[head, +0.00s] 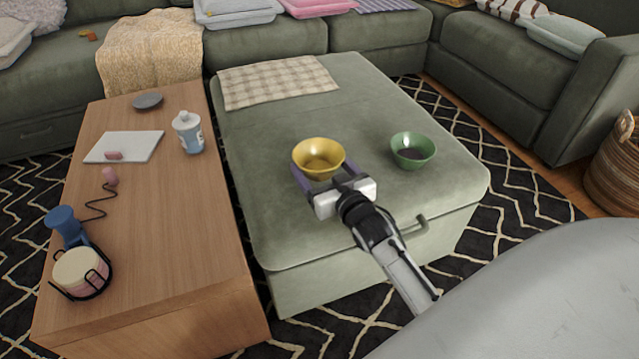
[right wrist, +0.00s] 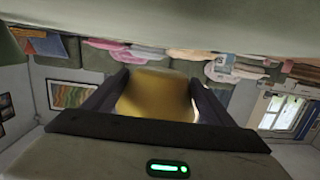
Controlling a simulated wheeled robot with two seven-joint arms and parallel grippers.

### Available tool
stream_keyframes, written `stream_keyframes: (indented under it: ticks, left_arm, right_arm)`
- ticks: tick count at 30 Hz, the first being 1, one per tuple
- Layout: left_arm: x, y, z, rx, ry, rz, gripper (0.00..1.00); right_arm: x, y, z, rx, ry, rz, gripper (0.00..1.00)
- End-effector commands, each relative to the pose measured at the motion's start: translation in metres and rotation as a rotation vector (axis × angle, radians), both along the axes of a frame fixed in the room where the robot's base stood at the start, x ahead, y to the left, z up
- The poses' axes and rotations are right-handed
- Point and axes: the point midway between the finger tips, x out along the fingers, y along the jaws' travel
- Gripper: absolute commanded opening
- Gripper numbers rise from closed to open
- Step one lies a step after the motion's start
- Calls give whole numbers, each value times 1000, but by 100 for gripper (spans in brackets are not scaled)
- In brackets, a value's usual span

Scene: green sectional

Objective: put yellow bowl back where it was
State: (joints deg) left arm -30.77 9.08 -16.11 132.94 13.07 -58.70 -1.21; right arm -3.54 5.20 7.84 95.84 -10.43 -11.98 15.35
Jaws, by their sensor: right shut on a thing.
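The yellow bowl (head: 319,156) is at my right gripper (head: 320,183), over the green ottoman (head: 290,225) in the head view. The gripper's two dark fingers are on either side of the bowl. In the right wrist view the yellow bowl (right wrist: 157,98) fills the space between the fingers of my right gripper (right wrist: 158,90), which is shut on it. I cannot tell whether the bowl touches the ottoman top. My left gripper is not in view.
A green bowl (head: 413,152) stands on the ottoman to the right. A checked cloth (head: 275,82) lies at its far end. A wooden table (head: 175,235) at the left holds a bottle (head: 187,133), a white board (head: 125,146) and a round container (head: 82,272). The ottoman's near left is clear.

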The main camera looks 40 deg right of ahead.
Motion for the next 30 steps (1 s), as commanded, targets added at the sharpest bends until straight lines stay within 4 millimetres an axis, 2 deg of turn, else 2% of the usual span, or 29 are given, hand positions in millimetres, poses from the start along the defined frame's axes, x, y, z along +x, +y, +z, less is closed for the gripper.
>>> stream_keyframes:
  ticks: [5, 9, 12, 20, 21, 24, 30]
  left_arm:
    - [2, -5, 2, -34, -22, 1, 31]
    - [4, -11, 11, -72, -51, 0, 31]
    - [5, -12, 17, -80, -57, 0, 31]
    - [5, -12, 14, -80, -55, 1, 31]
    - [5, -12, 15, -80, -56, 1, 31]
    - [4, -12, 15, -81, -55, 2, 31]
    - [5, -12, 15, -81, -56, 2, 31]
  right_arm:
    - [0, 0, -20, 1, -2, 0, 48]
    - [0, 0, -37, 1, -3, 0, 48]
    - [1, 0, -36, 1, -5, 0, 48]
    - [0, 0, -39, 0, -3, 0, 48]
    - [0, 0, -41, 1, 0, 0, 81]
    - [0, 0, -40, 1, 0, 0, 97]
    - [0, 0, -40, 1, 0, 0, 97]
